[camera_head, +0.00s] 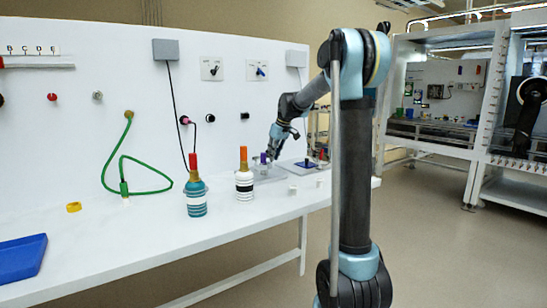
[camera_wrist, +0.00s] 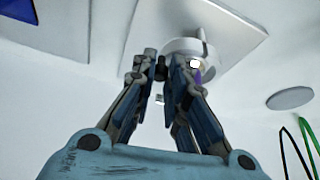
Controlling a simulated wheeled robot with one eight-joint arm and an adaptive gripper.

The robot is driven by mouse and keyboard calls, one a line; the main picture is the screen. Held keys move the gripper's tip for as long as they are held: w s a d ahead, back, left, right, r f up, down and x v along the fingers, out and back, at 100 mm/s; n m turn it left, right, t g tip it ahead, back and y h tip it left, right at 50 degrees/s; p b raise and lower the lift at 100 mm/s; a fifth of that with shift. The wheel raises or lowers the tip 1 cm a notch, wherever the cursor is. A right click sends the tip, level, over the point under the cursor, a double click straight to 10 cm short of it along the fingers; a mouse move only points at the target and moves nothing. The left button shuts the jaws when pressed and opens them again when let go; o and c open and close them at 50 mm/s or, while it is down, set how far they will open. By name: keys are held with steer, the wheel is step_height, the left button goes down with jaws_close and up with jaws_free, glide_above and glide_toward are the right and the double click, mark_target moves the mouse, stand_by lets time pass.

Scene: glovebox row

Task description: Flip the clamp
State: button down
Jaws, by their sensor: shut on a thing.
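The clamp shows in the head view as a small grey piece with a purple part (camera_head: 263,157) on a pale plate (camera_head: 268,174) near the table's right end. In the wrist view its white round body (camera_wrist: 183,46) sits on a square plate (camera_wrist: 222,18), and a bit of purple (camera_wrist: 198,76) shows beside one finger. My gripper (camera_head: 271,156) reaches down to it from the right. In the wrist view my gripper (camera_wrist: 162,68) has its fingertips close together, shut on a small part of the clamp. The fingers mostly hide the gripped part.
Two striped bottles, one teal (camera_head: 196,198) and one black-and-white (camera_head: 244,184), stand left of the clamp. A blue square (camera_head: 306,164) lies to its right. A green hose (camera_head: 146,187), yellow ring (camera_head: 73,207) and blue tray (camera_head: 22,257) are farther left. The front table strip is clear.

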steer(key=shift+w, duration=0.1)
stand_by(0.3)
steer(key=c, duration=1.6)
jaws_free()
steer(key=shift+o, duration=0.2)
steer(key=v, duration=0.8)
